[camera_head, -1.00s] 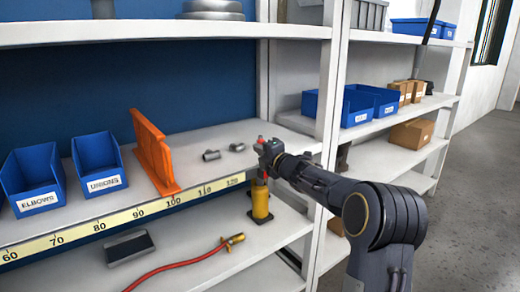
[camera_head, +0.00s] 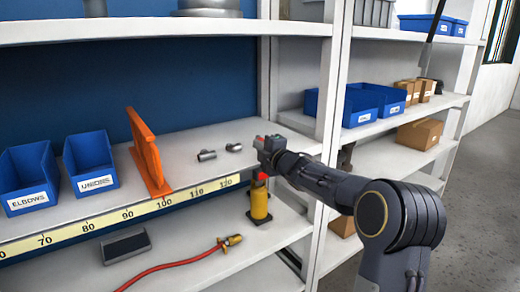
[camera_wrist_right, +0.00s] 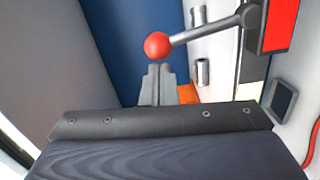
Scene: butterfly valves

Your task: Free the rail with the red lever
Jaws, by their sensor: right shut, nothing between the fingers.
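The red ball knob (camera_wrist_right: 157,45) of the lever is just beyond my right gripper's fingertips in the wrist view. Its grey arm (camera_wrist_right: 205,32) runs right to a dark pivot beside a red plate (camera_wrist_right: 282,25). My right gripper (camera_wrist_right: 158,70) is shut and empty; I cannot tell whether it touches the knob. In the head view the right gripper (camera_head: 264,145) is at the right end of the shelf front and hides most of the lever. A red part shows just below it. The yellow scale rail (camera_head: 140,211) runs along the shelf edge. My left gripper is not in view.
On the shelf are blue bins (camera_head: 92,160), an orange bracket (camera_head: 147,155) and grey pipe fittings (camera_head: 207,155). A yellow cylinder (camera_head: 260,204), a red hose (camera_head: 165,266) and a dark box (camera_head: 126,246) are on the shelf below. A white upright (camera_head: 328,120) stands right of the gripper.

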